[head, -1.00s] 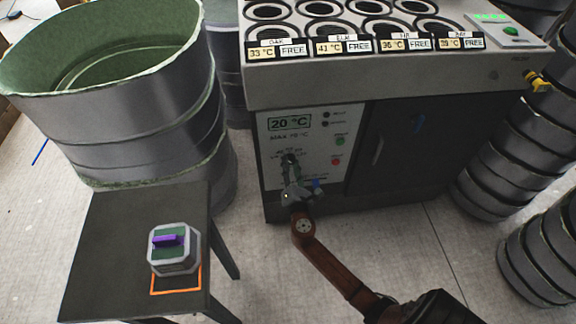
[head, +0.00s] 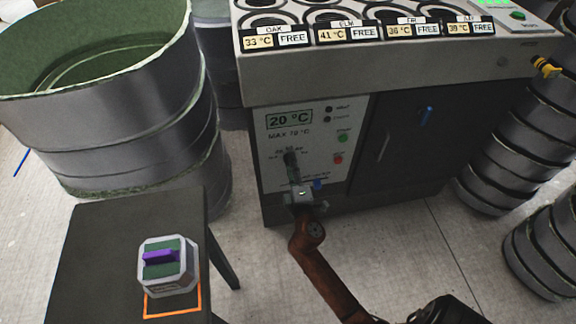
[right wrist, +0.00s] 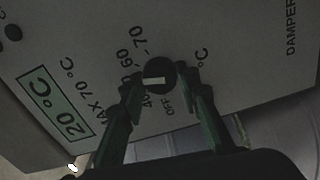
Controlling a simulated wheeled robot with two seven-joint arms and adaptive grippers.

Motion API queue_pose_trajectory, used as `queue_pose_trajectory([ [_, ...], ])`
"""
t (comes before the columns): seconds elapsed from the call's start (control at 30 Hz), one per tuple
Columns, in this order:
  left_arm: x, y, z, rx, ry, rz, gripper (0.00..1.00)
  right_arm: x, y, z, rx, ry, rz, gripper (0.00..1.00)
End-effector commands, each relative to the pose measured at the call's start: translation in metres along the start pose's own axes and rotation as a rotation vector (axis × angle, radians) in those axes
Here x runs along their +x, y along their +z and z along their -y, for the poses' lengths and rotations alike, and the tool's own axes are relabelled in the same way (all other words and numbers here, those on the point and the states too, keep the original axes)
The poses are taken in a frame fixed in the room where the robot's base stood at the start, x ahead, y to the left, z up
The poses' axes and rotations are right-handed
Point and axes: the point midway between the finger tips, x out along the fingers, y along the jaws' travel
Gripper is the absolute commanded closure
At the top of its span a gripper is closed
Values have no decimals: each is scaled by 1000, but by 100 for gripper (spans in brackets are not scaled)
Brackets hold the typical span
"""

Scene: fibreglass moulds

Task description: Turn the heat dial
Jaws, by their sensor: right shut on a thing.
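The heat dial (right wrist: 158,77) is a round black knob with a pale pointer bar, on the white control panel (head: 352,118) of the grey machine. A scale with numbers such as 60 and 70 and the word OFF surrounds it. My right gripper (head: 291,160) is at the panel, and its two green fingers (right wrist: 160,82) are shut on the dial's sides in the right wrist view. In the head view the gripper mostly hides the dial. The panel's display (head: 289,119) reads 20 °C, with MAX 70 °C below it. My left gripper is not in view.
A green button (head: 343,138) and a red button (head: 338,160) sit right of the dial. A blue knob (head: 317,185) is close beside my gripper. A dark table (head: 100,235) with a purple-handled block (head: 168,266) stands at left. Large drums (head: 120,130) stand behind it.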

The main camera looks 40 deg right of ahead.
Motion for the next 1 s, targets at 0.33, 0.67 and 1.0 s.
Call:
queue_pose_trajectory([
  [0.33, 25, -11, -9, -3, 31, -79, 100, 0, -2, 3, 272, -3, -2, 94],
  [0.67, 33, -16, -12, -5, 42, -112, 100, 0, -2, 2, 403, -3, -2, 94],
  [1.0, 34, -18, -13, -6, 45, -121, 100, 0, -2, 2, 429, -4, -2, 94],
])
